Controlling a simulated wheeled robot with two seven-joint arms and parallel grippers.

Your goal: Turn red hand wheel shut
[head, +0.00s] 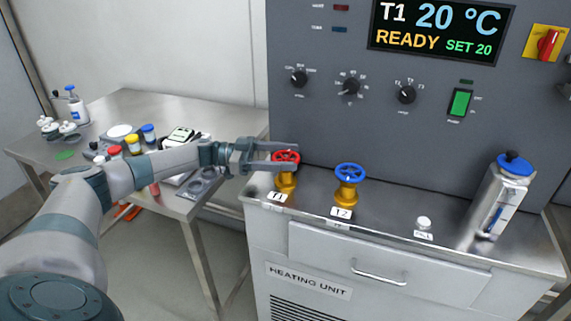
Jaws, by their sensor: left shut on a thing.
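The red hand wheel (286,157) sits on a brass valve labelled T1, at the left front of the heating unit's top. My left gripper (284,156) reaches in from the left, with its fingers at the wheel's rim. It is shut on the red wheel. The fingers partly cover the wheel. How far the wheel is turned cannot be told. My right gripper is not in view.
A blue hand wheel (350,171) on a brass valve labelled T2 stands just right. A metal canister (500,195) with a blue cap stands farther right. The control panel (420,125) rises behind. A steel table (115,103) with lab items stands left.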

